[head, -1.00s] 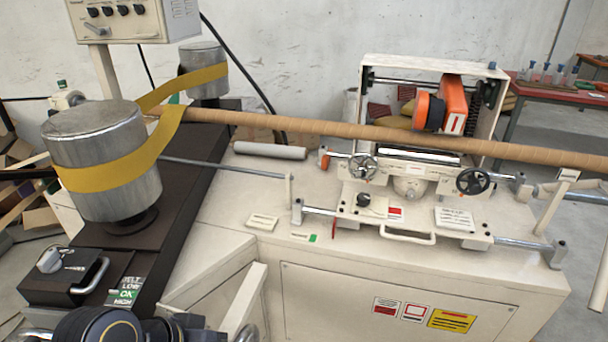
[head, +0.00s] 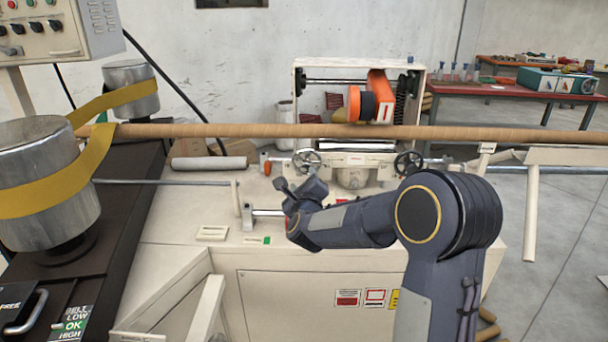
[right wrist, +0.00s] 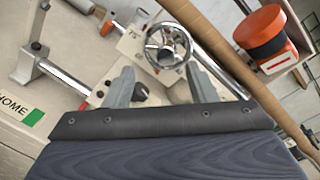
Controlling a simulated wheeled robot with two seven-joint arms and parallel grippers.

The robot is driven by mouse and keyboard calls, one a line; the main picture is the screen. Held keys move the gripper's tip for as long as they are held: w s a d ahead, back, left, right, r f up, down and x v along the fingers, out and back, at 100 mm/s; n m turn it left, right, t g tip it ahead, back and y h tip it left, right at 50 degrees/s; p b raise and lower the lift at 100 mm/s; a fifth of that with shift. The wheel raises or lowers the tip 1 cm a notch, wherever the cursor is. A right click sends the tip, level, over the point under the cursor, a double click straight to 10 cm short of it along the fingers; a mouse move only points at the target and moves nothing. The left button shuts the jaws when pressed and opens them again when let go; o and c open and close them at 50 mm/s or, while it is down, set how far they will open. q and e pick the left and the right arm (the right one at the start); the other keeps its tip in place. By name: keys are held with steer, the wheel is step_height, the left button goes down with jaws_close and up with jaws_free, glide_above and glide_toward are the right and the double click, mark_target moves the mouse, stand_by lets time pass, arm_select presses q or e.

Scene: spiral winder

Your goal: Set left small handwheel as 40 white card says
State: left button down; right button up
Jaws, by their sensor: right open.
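The left small handwheel (head: 306,161) is a spoked metal wheel on the carriage, under the brown paper tube. It also shows in the right wrist view (right wrist: 168,46), ahead of my fingers. My right gripper (head: 287,186) is in front of and below this wheel in the head view. Its two grey fingers (right wrist: 156,88) stand apart with nothing between them, short of the wheel. The white cards on the carriage are mostly hidden by my arm, and I cannot read a 40. My left gripper is not in view.
The brown tube (head: 260,131) runs across above the carriage. An orange-and-black unit (head: 370,98) hangs in the white frame. A metal rod (head: 160,182) and a small post (head: 246,208) stand left of my gripper. Yellow belt (head: 92,160) and metal drums are at left.

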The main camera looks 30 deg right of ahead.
mark_target(306, 168)
steer(key=w+d, duration=0.1)
steer(key=w, duration=0.1)
steer(key=w+d+m+h+p, duration=0.1)
steer(key=w+d, duration=0.1)
steer(key=w, duration=0.1)
steer(key=w+d+m+p, duration=0.1)
steer(key=w+d, duration=0.1)
steer(key=shift+w+d+f+h, duration=0.1)
steer(key=shift+w+f+h, duration=0.1)
steer(key=shift+f+h, duration=0.2)
